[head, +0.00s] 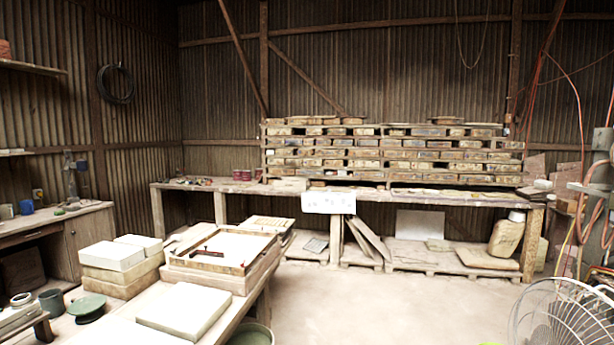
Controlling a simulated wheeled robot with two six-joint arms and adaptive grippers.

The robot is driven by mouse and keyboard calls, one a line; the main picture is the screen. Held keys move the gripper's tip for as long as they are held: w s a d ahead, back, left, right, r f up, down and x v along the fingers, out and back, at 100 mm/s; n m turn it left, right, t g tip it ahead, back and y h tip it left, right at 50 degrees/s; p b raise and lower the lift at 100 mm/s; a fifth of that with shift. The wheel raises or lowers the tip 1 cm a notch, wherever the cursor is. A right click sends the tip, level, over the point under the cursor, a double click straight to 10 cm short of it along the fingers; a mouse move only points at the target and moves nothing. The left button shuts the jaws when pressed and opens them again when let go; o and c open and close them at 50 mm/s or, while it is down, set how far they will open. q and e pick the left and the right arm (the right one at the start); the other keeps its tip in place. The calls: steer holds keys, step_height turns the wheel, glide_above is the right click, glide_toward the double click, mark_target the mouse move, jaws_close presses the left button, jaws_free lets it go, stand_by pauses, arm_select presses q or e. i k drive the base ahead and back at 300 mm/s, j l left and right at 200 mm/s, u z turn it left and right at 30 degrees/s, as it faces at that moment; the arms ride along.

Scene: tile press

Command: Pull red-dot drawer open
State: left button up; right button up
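No drawer marked with a red dot can be made out. A wooden cabinet (88,240) with a worktop stands against the left wall; its front shows a door-like panel and a dark opening, and no red dot can be seen on it. A wide rack of stacked wooden slats and small blocks (390,155) stands on the long bench at the back; I cannot tell whether any part of it is a drawer. Neither of my grippers is in view.
A near table at the lower left bears a wooden tray (262,254), pale slabs (185,308) and a green dish (87,306). A wire fan (562,318) stands lower right. The middle floor (390,305) is clear.

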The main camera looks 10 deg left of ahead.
mark_target(301, 171)
steer(key=i+l, duration=0.1)
steer(key=i, duration=4.9)
steer(key=i+u, duration=0.3)
steer(key=i, duration=0.15)
steer(key=i+u, duration=0.35)
steer(key=i, duration=0.15)
steer(key=i+l+u, duration=0.3)
steer(key=i, duration=0.15)
steer(key=i+l+u, duration=0.3)
steer(key=i+j, duration=0.1)
steer(key=i, duration=0.05)
